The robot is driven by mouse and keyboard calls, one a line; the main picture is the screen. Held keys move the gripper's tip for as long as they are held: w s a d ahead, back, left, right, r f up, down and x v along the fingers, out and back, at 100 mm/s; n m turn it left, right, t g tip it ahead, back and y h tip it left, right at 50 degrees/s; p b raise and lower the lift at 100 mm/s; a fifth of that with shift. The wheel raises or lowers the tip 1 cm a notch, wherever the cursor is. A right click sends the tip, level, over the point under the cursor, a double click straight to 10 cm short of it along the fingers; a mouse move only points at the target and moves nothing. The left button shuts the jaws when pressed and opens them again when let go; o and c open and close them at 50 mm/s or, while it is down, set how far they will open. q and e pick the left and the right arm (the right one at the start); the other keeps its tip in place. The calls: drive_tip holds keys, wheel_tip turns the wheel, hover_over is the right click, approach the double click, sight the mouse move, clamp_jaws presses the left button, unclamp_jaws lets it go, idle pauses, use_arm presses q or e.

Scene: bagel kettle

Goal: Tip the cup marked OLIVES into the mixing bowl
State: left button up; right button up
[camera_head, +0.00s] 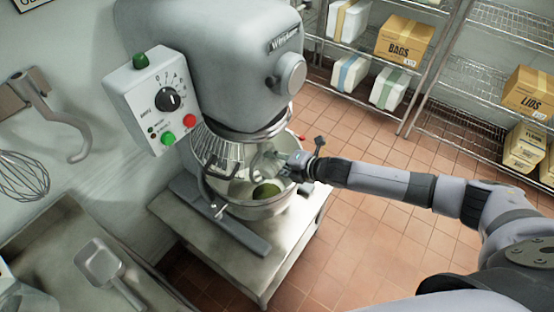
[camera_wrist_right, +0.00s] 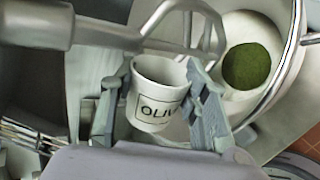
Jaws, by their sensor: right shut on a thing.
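The white cup with the label reading "OLI…" (camera_wrist_right: 158,95) is held between the fingers of my right gripper (camera_wrist_right: 160,112), its mouth toward the top of the right wrist view. The part of its inside that shows is pale, with no contents seen. In the head view my right gripper (camera_head: 297,162) reaches in from the right over the rim of the steel mixing bowl (camera_head: 262,211). A dark green heap (camera_head: 266,191) lies in the bowl; it also shows in the wrist view (camera_wrist_right: 248,66), right of the cup. My left gripper is not in view.
The stand mixer's head (camera_head: 215,50) and wire guard (camera_head: 215,150) are close above the bowl. The control box (camera_head: 155,98) is at left. A scoop (camera_head: 100,265) lies on the counter at lower left. Shelves with boxes (camera_head: 403,40) stand behind; the tiled floor at right is clear.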

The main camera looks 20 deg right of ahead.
drive_tip(key=shift+s+a+f, duration=0.1)
drive_tip(key=shift+s+a, duration=0.1)
drive_tip(key=shift+s+a+f+n+t+h+b, duration=0.15)
drive_tip(key=shift+f+n+t+h+b, duration=0.1)
drive_tip(key=shift+n+t+h+b, duration=0.35)
drive_tip(key=shift+s+a+f+n+t+h+b, duration=0.15)
drive_tip(key=shift+n+t+h+b, duration=0.15)
drive_tip(key=shift+n+b, duration=0.2)
drive_tip(key=shift+a+f+n+t+h+b, duration=0.1)
drive_tip(key=shift+n+t+h+b, duration=0.2)
drive_tip(key=shift+n+b, duration=0.2)
drive_tip(key=shift+s+a+n+t+h+b, duration=0.1)
drive_tip(key=shift+n+t+h+b, duration=0.3)
drive_tip(key=shift+b, duration=0.3)
drive_tip(key=shift+r+n, duration=0.3)
